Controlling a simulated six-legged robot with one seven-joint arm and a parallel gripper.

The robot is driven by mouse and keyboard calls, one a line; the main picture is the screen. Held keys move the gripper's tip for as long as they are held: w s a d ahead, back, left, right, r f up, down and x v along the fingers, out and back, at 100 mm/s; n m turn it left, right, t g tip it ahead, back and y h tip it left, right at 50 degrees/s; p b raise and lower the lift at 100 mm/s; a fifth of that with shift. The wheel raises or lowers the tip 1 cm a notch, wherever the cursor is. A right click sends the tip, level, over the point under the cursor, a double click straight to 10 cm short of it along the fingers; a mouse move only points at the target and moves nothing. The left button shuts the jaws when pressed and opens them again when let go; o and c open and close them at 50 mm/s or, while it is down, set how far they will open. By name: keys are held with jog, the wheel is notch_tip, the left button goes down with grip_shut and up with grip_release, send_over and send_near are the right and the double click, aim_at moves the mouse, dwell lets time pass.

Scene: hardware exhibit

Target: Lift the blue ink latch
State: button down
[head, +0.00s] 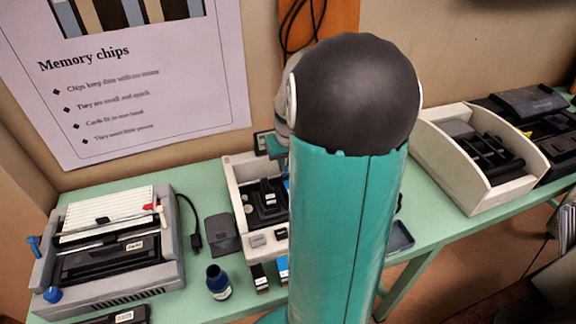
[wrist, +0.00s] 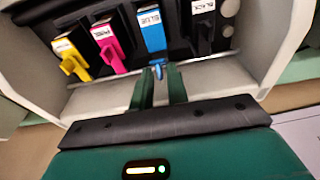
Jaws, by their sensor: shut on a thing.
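In the wrist view, the blue ink cartridge (wrist: 152,34) sits in the printer's dark bay, with a white label on top. Its blue latch (wrist: 158,72) lies between the tips of my gripper (wrist: 160,86). The two green fingers are shut on the latch. Yellow (wrist: 72,56) and pink (wrist: 109,46) cartridges stand to the left, a black cartridge (wrist: 202,30) to the right. In the head view, my arm covers much of the open printer (head: 235,180) and hides the grip.
A grey machine (head: 115,255) with a blue knob stands at the left. A blue ink bottle (head: 218,283) stands in front of the open printer. A white open-topped unit (head: 475,190) stands at the right. A wall poster (head: 150,95) hangs behind.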

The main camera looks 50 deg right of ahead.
jog(key=shift+w+d+r+g+y, duration=0.1)
jog(key=shift+w+d+g+y, duration=0.25)
jog(key=shift+g, duration=0.4)
jog(key=shift+w+d+r+g+y, duration=0.15)
jog(key=shift+w+g+y, duration=0.3)
jog(key=shift+g, duration=0.3)
jog(key=shift+f, duration=0.1)
jog(key=c, duration=1.6)
grip_release()
notch_tip(320, 180, up, 14)
jog(key=w+d, duration=0.1)
jog(key=shift+w+f, duration=0.15)
jog(key=shift+w, duration=0.25)
